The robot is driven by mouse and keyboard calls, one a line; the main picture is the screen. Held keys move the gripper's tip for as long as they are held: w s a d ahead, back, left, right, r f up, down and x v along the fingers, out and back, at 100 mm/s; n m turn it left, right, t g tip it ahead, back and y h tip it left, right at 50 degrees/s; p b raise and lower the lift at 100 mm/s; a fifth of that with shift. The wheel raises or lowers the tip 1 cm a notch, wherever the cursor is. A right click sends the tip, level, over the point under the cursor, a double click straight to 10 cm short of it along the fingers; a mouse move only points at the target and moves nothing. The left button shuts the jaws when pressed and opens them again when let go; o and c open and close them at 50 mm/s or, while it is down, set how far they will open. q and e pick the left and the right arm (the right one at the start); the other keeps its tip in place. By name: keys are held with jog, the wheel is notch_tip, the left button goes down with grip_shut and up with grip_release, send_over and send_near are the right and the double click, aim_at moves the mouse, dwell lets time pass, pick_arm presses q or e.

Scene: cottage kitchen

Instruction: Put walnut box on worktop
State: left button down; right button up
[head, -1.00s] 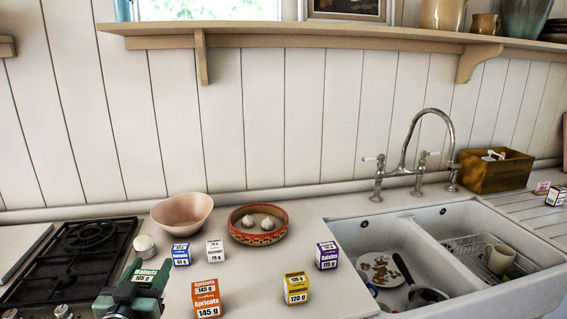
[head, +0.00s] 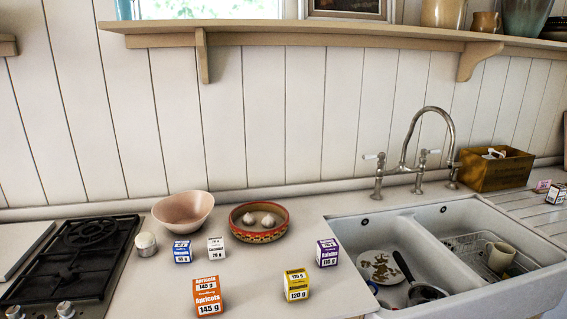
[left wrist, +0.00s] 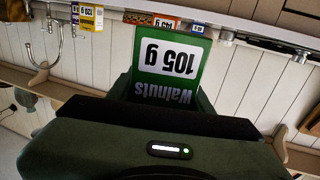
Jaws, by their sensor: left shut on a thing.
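The green walnut box (left wrist: 170,70), marked "Walnuts 105 g", shows upside down in the left wrist view. My left gripper (left wrist: 165,110) is shut on it; its dark body covers the lower part of the box. Neither the box nor my left gripper shows in the head view now. The pale worktop (head: 250,285) carries several small boxes. My right gripper is in neither view.
On the worktop stand an orange apricots box (head: 207,296), a yellow box (head: 296,285), a purple raisins box (head: 327,252), a blue box (head: 182,251), a white box (head: 216,248), a pink bowl (head: 183,212) and a patterned bowl (head: 259,235). The hob (head: 75,262) is left, the sink (head: 440,228) right.

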pick_arm(q)
jog(key=w+a+r, duration=0.2)
jog(key=w+a, duration=0.2)
jog(key=w, duration=0.4)
jog(key=w+a+r, duration=0.2)
jog(key=w+a, duration=0.1)
jog(key=w, duration=0.4)
jog(key=w+a+r+n+y, duration=0.1)
jog(key=w+a+r+y, duration=0.1)
jog(key=w+a+r, duration=0.8)
notch_tip(320, 180, up, 4)
jog(key=shift+a+r+n+y, duration=0.1)
jog(key=shift+a+n+y, duration=0.3)
jog(key=shift+a, duration=0.65)
notch_tip(320, 180, down, 16)
jog(key=shift+f, duration=0.2)
notch_tip(320, 180, down, 3)
jog(key=shift+p, duration=0.5)
jog(key=shift+f, duration=0.15)
